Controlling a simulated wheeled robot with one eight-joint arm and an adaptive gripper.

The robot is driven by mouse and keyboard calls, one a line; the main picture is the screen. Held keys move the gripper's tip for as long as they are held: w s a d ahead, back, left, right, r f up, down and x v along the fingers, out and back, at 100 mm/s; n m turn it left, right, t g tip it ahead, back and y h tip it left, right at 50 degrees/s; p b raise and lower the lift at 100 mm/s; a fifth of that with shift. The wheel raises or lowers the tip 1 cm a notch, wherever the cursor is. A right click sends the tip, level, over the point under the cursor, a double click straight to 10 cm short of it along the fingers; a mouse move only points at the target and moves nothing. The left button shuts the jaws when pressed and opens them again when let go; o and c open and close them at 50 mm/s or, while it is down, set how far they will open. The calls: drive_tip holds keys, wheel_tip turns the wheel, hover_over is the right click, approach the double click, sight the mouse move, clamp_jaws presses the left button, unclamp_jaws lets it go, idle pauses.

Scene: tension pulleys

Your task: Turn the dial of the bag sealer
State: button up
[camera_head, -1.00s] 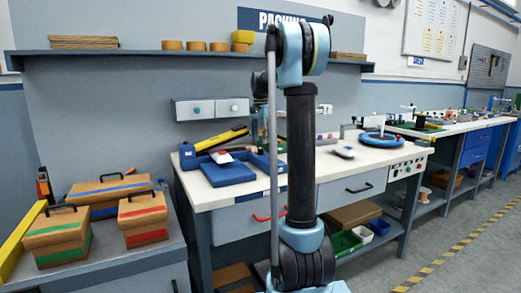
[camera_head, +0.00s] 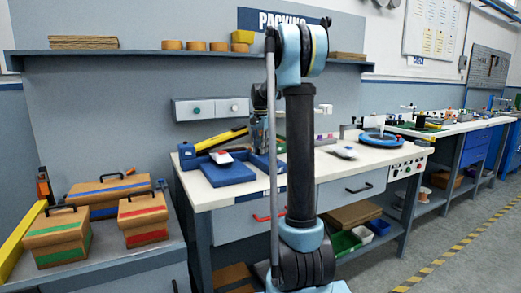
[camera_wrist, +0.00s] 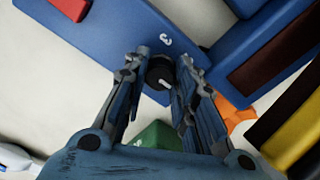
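The bag sealer is blue, with a yellow and black arm (camera_head: 222,139) at the left of the white bench in the head view. The yellow bar (camera_wrist: 300,140) also shows at the right of the wrist view. The dial (camera_wrist: 159,74) is a black round knob with a white pointer line, on a blue surface (camera_wrist: 120,35) beside a white "3". My gripper (camera_wrist: 163,60) is open, with one finger on each side of the dial. I cannot tell whether the fingers touch it. In the head view my gripper is partly hidden behind my arm.
A green block (camera_wrist: 155,137) and an orange piece (camera_wrist: 232,114) lie near the fingers in the wrist view. A blue round device (camera_head: 378,138) stands to the right on the bench (camera_head: 400,153).

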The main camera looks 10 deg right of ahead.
drive_tip(key=shift+n, duration=0.3)
drive_tip(key=n, duration=1.1)
idle(0.6)
drive_tip(key=shift+d, duration=0.1)
drive_tip(key=o, duration=1.1)
drive_tip(key=shift+r, duration=0.1)
wheel_tip(320, 180, up, 12)
drive_tip(key=shift+f, duration=0.15)
